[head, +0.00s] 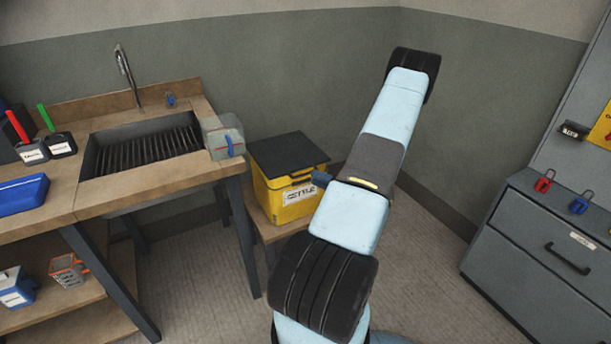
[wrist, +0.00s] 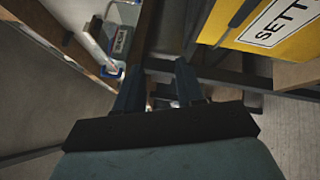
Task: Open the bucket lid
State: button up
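The bucket (head: 283,207) is a yellow box with a white label, standing beside the sink bench in the head view. Its flat black lid (head: 288,152) lies closed on top. In the wrist view, part of the yellow bucket (wrist: 295,42) and its label fill the upper right, and the lid cannot be made out. My gripper (wrist: 158,76) has its two dark blue fingers apart with nothing held between them. It is beside the bucket, not visibly touching it. In the head view my arm hides most of the gripper; a small blue part shows at the bucket's right side.
The bucket rests on a low wooden stand (head: 276,231). A grey drawer cabinet (head: 545,265) stands at right. Floor between is clear.

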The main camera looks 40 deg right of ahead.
aim_at(306, 174)
jog(key=s+d+f+m+t+h, duration=0.2)
jog(key=s+d+f+m+h, duration=0.2)
jog(key=f+m+h, duration=0.15)
jog(key=shift+y, duration=0.45)
jog(key=x, duration=1.3)
jog(key=shift+w+f, duration=0.3)
jog(key=shift+w, duration=0.1)
grip_shut()
